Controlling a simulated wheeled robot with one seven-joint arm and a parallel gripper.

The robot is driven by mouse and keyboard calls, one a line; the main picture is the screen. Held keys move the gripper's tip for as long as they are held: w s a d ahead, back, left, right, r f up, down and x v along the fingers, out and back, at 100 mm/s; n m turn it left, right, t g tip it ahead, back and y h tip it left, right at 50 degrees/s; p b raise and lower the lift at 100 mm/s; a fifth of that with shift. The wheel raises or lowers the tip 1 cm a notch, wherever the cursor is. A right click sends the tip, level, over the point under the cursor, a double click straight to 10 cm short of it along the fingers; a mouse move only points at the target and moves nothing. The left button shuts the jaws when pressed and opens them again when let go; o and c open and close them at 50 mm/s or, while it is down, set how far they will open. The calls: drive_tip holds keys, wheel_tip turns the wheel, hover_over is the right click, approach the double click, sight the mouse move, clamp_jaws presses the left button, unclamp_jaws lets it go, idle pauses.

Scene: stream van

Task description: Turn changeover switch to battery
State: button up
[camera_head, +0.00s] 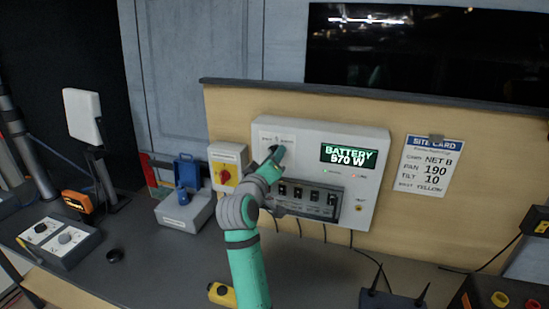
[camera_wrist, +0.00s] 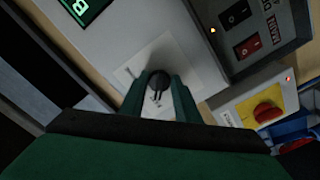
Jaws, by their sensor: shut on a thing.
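The changeover switch is a dark rotary knob (camera_wrist: 158,82) on a pale label plate (camera_head: 268,137) at the upper left of the white power panel (camera_head: 335,132). My gripper (camera_head: 275,154) is at the plate, and in the wrist view its two fingers (camera_wrist: 159,95) are shut on the knob from both sides. The knob's exact pointing direction is hard to tell. In the head view my fingers hide most of the knob.
A red rotary switch on a yellow plate (camera_head: 226,176) is close on the left. A blue-lidded box (camera_head: 186,205) stands on the bench. A site card (camera_head: 430,165) hangs right.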

drive_tip(key=o, duration=1)
drive_tip(key=shift+w, duration=0.15)
drive_tip(key=v, duration=1.1)
drive_tip(key=shift+w, duration=0.1)
drive_tip(key=shift+w, duration=0.1)
